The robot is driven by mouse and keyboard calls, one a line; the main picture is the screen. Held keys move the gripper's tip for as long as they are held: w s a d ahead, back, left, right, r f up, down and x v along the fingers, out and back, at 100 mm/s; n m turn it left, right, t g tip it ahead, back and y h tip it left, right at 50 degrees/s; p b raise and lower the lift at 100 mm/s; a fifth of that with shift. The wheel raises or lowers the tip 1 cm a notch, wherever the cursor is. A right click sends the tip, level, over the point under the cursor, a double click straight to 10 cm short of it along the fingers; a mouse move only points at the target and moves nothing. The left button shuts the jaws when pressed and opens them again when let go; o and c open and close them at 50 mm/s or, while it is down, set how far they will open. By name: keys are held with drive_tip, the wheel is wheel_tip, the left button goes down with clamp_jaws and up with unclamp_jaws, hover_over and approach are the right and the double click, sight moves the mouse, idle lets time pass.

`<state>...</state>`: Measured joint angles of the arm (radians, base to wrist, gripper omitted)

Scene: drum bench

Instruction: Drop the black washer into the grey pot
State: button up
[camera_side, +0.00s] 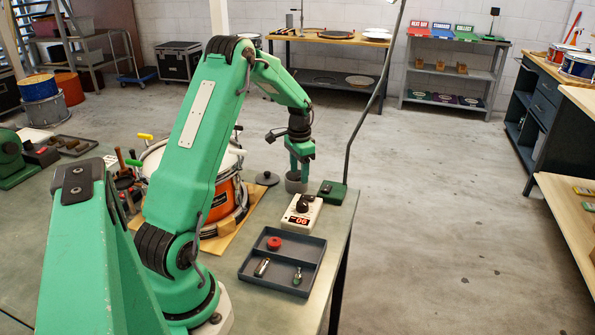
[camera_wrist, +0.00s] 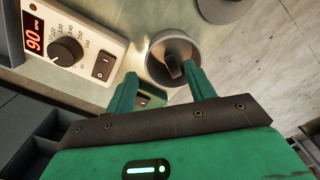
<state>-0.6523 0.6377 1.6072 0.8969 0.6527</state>
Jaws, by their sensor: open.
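The grey pot (camera_side: 296,185) stands near the right edge of the bench, directly under my gripper (camera_side: 300,172). In the wrist view the round pot (camera_wrist: 151,62) lies just beyond my fingertips. A small dark piece (camera_wrist: 172,67) shows inside the pot, tilted against its inner side; it looks like the black washer, but its full shape is hidden. My gripper (camera_wrist: 163,85) is open, with its two green fingers apart and nothing between them. No other black washer is clear in either view.
A white metronome box (camera_side: 301,212) and a green stand base (camera_side: 332,193) with a gooseneck sit close to the pot. A grey lid (camera_side: 267,178) lies left of it. A divided tray (camera_side: 283,259) holds a red ring and small metal parts. An orange drum (camera_side: 222,205) stands left.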

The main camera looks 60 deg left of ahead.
drive_tip(key=shift+r, duration=0.15)
wheel_tip(320, 180, up, 8)
drive_tip(key=shift+f, duration=0.2)
idle(0.4)
